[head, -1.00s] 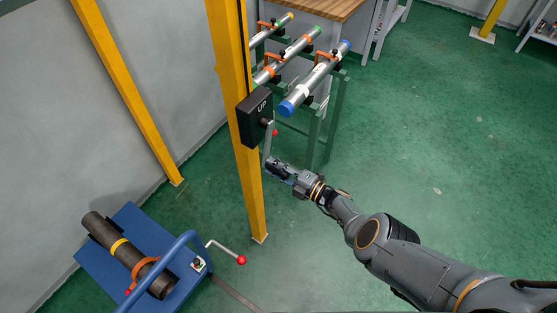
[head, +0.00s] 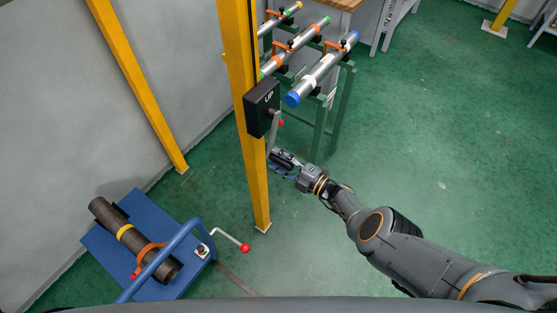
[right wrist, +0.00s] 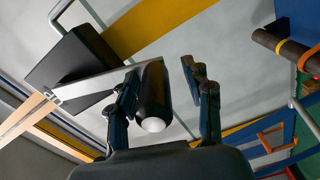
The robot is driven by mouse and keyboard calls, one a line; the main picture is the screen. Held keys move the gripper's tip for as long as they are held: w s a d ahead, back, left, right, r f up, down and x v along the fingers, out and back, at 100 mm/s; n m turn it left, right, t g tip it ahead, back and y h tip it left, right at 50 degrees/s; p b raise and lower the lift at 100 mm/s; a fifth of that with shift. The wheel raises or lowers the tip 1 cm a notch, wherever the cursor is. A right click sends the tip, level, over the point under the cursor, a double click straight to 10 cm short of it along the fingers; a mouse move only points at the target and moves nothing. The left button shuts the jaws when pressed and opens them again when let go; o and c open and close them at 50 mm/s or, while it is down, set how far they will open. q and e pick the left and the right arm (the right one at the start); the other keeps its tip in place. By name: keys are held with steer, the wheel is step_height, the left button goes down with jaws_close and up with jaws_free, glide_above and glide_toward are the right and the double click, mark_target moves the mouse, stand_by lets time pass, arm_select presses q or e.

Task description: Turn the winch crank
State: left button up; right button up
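The winch is a black box (head: 262,106) marked "UP" on a yellow post (head: 247,130). Its flat metal crank arm (head: 274,133) hangs down from the box's right side. In the right wrist view, the crank arm (right wrist: 95,85) runs from the box (right wrist: 80,68) to a black cylindrical handle (right wrist: 153,95) with a pale round end. My right gripper (head: 280,162) is at the lower end of the crank. In the wrist view its fingers (right wrist: 165,95) are open, with the handle between them, nearer the left finger; a gap shows on the right. My left gripper is out of view.
Pipes with coloured ends (head: 322,75) lie on a green stand (head: 341,110) behind the post. A blue cart (head: 108,256) with a dark pipe (head: 108,218) and a red-knobbed lever (head: 245,247) stands lower left. The green floor at right is clear.

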steer(key=shift+s+d, duration=0.4)
steer(key=shift+d, duration=0.2)
steer(key=v, duration=1)
steer(key=shift+s+d, duration=0.2)
